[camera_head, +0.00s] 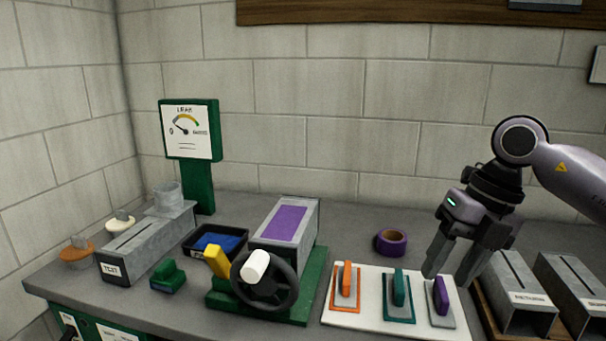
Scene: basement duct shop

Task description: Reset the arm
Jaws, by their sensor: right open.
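My right gripper (452,275) comes in from the right and hangs over the right part of the bench, fingers pointing down and apart. It is open, and I see nothing between its fingers. It is just above or behind the white board (375,322), near the purple-handled piece (440,296) at the board's right end; the exact gap is hard to tell. The board also carries an orange-handled piece (347,280) and a teal-handled piece (399,288). My right arm (570,178) reaches to the right edge. My left gripper is not in view.
Metal ducts (520,295) stand at right. A purple tape roll (391,242) lies behind the board. A green-based machine with a black handwheel (293,285), a dark tray (198,237), a labelled metal duct (150,240) and a green gauge stand (198,187) fill the left. Block walls close the back and left.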

